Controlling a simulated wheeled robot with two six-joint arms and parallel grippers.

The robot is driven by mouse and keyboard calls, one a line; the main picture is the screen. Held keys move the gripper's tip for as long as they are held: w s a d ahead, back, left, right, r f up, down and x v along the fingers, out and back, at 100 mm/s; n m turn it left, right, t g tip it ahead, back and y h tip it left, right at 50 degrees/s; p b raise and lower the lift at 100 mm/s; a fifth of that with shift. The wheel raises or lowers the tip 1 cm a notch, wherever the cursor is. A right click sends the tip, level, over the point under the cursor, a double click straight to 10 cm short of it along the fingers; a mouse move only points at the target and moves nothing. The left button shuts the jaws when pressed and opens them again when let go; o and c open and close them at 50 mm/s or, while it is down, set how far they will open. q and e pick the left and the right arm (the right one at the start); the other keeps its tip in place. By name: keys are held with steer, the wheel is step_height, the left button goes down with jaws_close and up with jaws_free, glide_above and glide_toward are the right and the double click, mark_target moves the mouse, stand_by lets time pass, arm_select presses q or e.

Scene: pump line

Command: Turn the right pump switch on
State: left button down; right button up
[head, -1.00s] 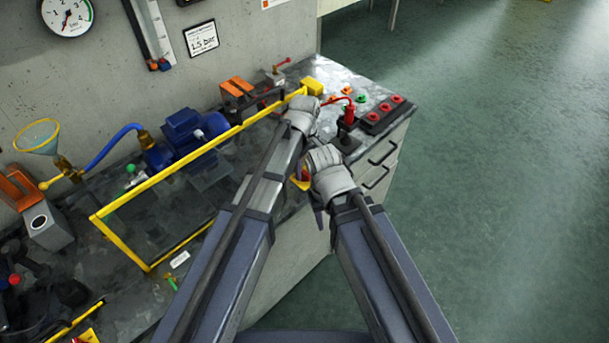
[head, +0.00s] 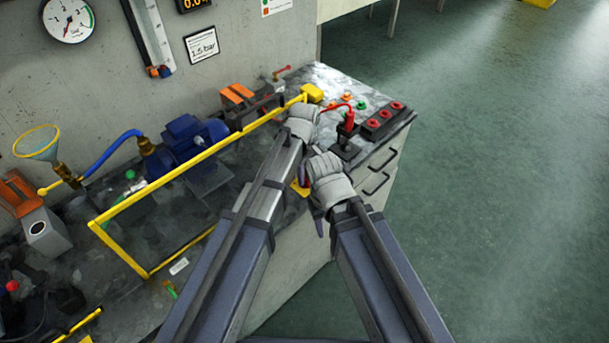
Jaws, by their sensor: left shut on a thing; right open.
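A yellow guard frame (head: 205,158) stands over the blue pump (head: 187,142) on the bench. My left gripper (head: 304,112) is at the right end of its top bar, shut; it appears to hold the bar, but its fingertips are hidden. My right gripper (head: 316,172) is open, lower and nearer, by the bench's front edge. A small yellow part (head: 300,188) shows just left of it, mostly covered by my grippers and arms. It may be the right pump switch; its position cannot be told.
A black box with red buttons (head: 381,121) and a red-topped device (head: 348,122) with a red cable stand on the right of the bench. A funnel (head: 38,141) and blue hose (head: 112,149) are at left. Open floor lies right of the bench.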

arm_select(q)
steer(key=shift+m, duration=0.3)
steer(key=m, duration=0.8)
steer(key=shift+m, duration=0.3)
steer(key=m, duration=0.8)
steer(key=shift+m, duration=0.5)
steer(key=c, duration=0.8)
jaws_free()
